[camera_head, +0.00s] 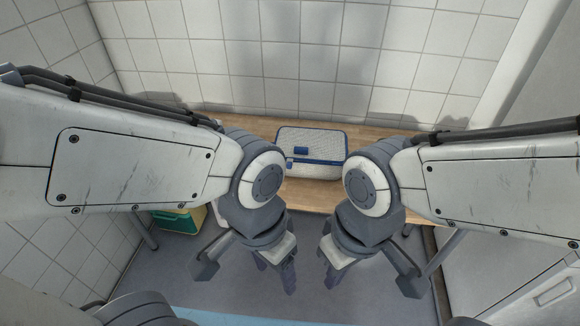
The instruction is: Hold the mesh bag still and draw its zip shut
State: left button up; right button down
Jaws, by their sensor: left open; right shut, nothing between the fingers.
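The mesh bag (322,138) is whitish with blue edging and lies on the wooden bench against the tiled wall. A blue band runs across it, with a small blue patch above the band and a small tab at its left end. How far the zip is open is too small to tell. My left gripper (283,272) points down in front of the bench, open and empty, apart from the bag. My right gripper (333,273) also points down in front of the bench, shut and empty, apart from the bag. My arms hide parts of the bench.
The wooden bench (380,133) is bare on both sides of the bag. A green and yellow crate (176,221) stands below it at the left. A white appliance or cabinet (510,240) stands at the right. The tiled wall closes off the back.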

aim_at(289, 162)
jog(key=u, duration=0.3)
jog(key=i, duration=1.2)
jog(key=z, duration=3)
jog(key=k, duration=0.9)
jog(key=u, duration=0.9)
